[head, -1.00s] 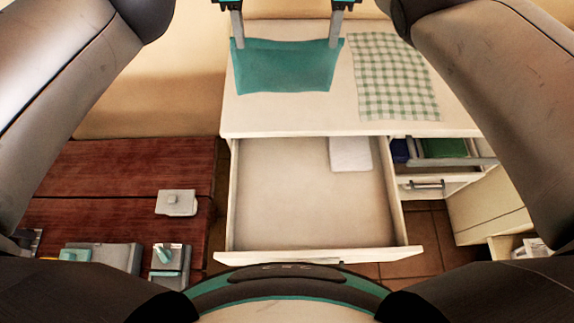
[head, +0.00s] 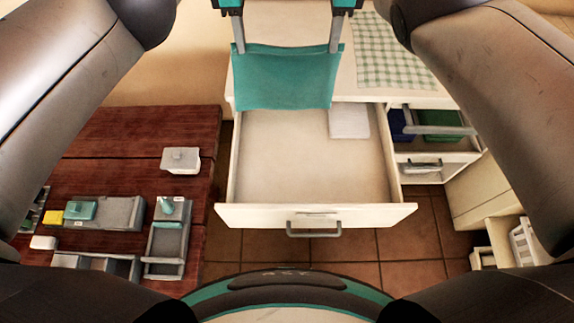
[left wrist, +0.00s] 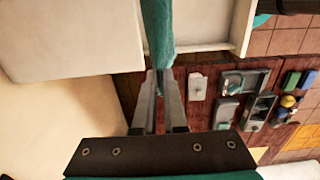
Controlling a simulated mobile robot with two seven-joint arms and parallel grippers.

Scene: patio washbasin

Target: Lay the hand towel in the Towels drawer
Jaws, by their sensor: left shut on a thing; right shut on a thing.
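The teal hand towel (head: 285,80) hangs spread between my two grippers, over the back part of the open drawer and the counter's front edge. My left gripper (head: 240,48) is shut on the towel's upper left corner. My right gripper (head: 334,48) is shut on its upper right corner. In the left wrist view the towel (left wrist: 157,35) hangs edge-on from my left gripper (left wrist: 158,80). The open drawer (head: 316,216) has a white folded cloth (head: 349,122) at its back right; the rest of its visible floor is bare. No drawer label is readable.
A green checked cloth (head: 392,52) lies on the counter at right. A reddish wooden table (head: 120,140) at left carries a lidded box (head: 180,160) and several grey trays.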

